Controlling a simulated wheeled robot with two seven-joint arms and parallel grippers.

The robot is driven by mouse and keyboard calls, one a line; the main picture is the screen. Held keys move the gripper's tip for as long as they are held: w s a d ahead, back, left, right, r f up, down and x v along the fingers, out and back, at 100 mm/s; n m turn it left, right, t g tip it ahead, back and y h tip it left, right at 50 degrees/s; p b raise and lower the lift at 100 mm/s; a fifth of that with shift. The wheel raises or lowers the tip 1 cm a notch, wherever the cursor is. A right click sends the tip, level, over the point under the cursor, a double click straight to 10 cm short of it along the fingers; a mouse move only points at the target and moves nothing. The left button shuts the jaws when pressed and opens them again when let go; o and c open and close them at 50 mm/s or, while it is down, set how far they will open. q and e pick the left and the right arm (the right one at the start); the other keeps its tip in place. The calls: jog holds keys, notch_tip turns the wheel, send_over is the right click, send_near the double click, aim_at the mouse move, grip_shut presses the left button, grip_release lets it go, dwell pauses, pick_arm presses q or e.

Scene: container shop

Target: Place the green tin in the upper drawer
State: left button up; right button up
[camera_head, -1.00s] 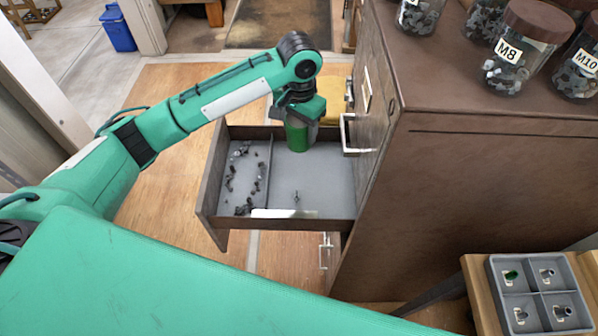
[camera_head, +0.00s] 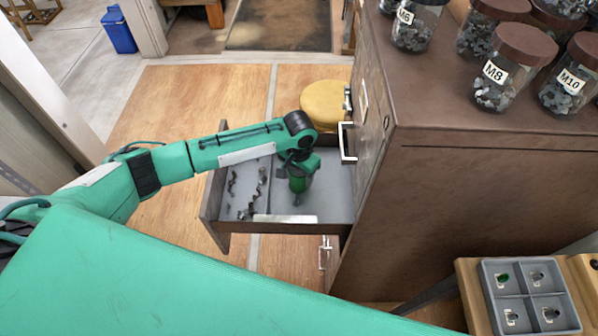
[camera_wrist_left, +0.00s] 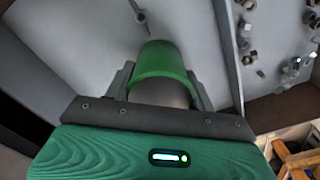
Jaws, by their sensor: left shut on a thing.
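The green tin (camera_head: 301,182) is in my left gripper (camera_head: 299,170), over the right-hand compartment of the open drawer (camera_head: 345,222) in the head view. In the left wrist view the tin (camera_wrist_left: 160,62) stands between the two fingers of the gripper (camera_wrist_left: 160,90), which are shut on it. The tin is low, inside the drawer's outline; whether it touches the floor of the drawer I cannot tell. The gripper hides part of the tin. My right gripper does not show.
A divider (camera_wrist_left: 228,55) separates the tin's side from a compartment with several loose bolts (camera_head: 255,195). The brown cabinet (camera_head: 450,220) stands to the right, with jars (camera_head: 505,65) on top. A yellow round stool (camera_head: 325,104) is behind the drawer. A grey divided tray (camera_head: 530,300) is at lower right.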

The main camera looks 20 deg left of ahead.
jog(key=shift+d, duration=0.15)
pick_arm(q)
jog(key=o, duration=1.2)
jog(key=shift+f, duration=0.1)
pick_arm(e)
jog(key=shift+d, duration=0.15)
pick_arm(q)
notch_tip(320, 180, up, 12)
jog(key=shift+r+b, duration=0.15)
jog(key=shift+b, duration=1.05)
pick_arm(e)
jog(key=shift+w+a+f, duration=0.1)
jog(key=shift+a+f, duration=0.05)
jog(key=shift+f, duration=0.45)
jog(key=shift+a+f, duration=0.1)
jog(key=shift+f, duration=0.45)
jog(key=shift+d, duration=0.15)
